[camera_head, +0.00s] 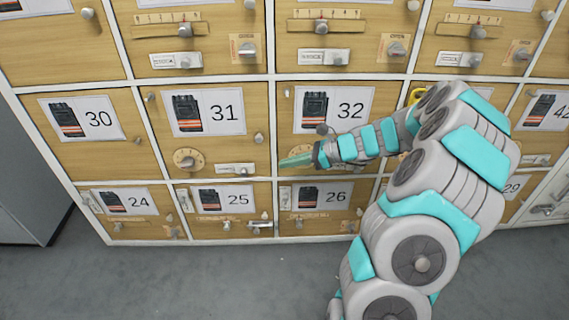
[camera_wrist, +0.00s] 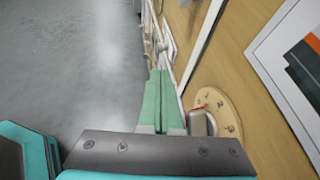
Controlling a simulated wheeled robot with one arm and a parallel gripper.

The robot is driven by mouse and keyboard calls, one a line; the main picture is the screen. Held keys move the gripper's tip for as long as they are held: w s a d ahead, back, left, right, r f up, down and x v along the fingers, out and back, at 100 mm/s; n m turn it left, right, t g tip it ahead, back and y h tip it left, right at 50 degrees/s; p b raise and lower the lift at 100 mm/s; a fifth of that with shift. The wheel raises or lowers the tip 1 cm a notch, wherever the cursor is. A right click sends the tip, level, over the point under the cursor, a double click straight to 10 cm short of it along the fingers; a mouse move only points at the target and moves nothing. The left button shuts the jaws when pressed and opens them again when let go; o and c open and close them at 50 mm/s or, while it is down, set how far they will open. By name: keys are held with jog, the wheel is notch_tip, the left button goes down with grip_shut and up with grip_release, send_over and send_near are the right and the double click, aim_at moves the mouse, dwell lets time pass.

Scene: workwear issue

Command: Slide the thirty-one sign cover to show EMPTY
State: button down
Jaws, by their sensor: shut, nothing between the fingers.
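Door 31 also has a dial (camera_head: 187,159) at lower left and a small knob (camera_head: 258,138) at right. The wrist view's dial (camera_wrist: 222,115) has a metal knob close to the fingers. My arm covers doors to the right. Grey floor (camera_head: 200,285) in front is clear.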

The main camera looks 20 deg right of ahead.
aim_at(246, 173)
jog(key=x, duration=1.1)
jog(key=shift+a+f+b, duration=0.1)
jog(key=shift+b, duration=0.2)
jog(key=shift+w+a+p, duration=0.25)
jog(key=shift+w+a, duration=0.1)
jog(key=shift+a, duration=0.65)
jog(key=shift+w+a+p, duration=0.25)
jog(key=shift+w+a, duration=0.05)
jog(key=shift+a, duration=0.75)
jog(key=shift+w+a+p, duration=0.25)
jog(key=shift+w+a, duration=0.1)
jog(key=shift+a, duration=0.65)
